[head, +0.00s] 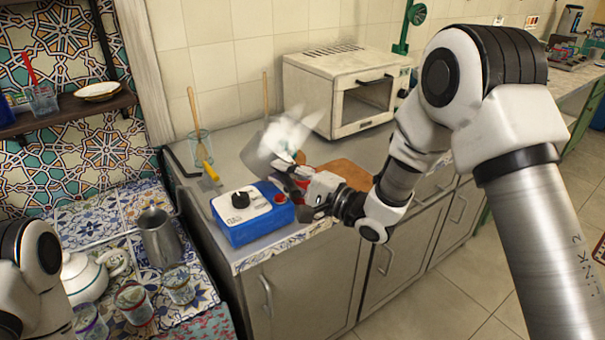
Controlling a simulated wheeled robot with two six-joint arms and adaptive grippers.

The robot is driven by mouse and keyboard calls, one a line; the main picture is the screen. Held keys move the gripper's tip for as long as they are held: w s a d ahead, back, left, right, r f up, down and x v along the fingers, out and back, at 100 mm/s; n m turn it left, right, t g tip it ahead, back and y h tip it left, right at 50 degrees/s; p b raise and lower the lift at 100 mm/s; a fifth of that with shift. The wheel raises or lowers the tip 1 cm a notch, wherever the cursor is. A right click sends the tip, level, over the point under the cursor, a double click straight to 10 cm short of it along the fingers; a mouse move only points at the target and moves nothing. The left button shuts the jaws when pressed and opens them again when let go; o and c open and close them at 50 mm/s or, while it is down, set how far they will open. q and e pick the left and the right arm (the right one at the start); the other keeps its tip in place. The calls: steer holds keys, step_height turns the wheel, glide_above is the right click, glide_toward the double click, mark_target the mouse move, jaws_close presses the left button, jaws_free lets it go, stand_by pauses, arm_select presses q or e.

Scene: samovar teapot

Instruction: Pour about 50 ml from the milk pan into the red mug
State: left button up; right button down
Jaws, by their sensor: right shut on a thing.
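The milk pan (262,152) is a grey metal vessel held up over the counter, behind the blue box. It looks tilted, and a whitish, translucent blur (293,130) shows at its right side; I cannot tell whether this is milk or steam. My right gripper (292,176) is shut at the pan's lower right side, apparently on its handle, though the grip itself is small and partly hidden. A little red (276,180) shows beside the gripper, probably the red mug, mostly hidden; its position under the pan is unclear. My left arm shows at the left edge, its gripper out of view.
A blue box with a white top and black knob (250,212) stands at the counter's front edge. A white oven (338,90) stands behind. A glass with a wooden stick (200,147) is left. A teapot (88,275), metal jug (160,240) and glasses stand on the tiled surface.

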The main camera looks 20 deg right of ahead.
arm_select(q)
steer(key=shift+w+a+f+b, duration=0.15)
steer(key=shift+w+f+b, duration=0.05)
steer(key=shift+f+b, duration=0.55)
steer(key=shift+w+a+f+b, duration=0.1)
steer(key=shift+w+f+b, duration=0.05)
steer(key=shift+f+b, duration=0.55)
arm_select(e)
steer(key=shift+d+f+m+t, duration=0.35)
steer(key=shift+m+t, duration=0.15)
steer(key=shift+m, duration=0.2)
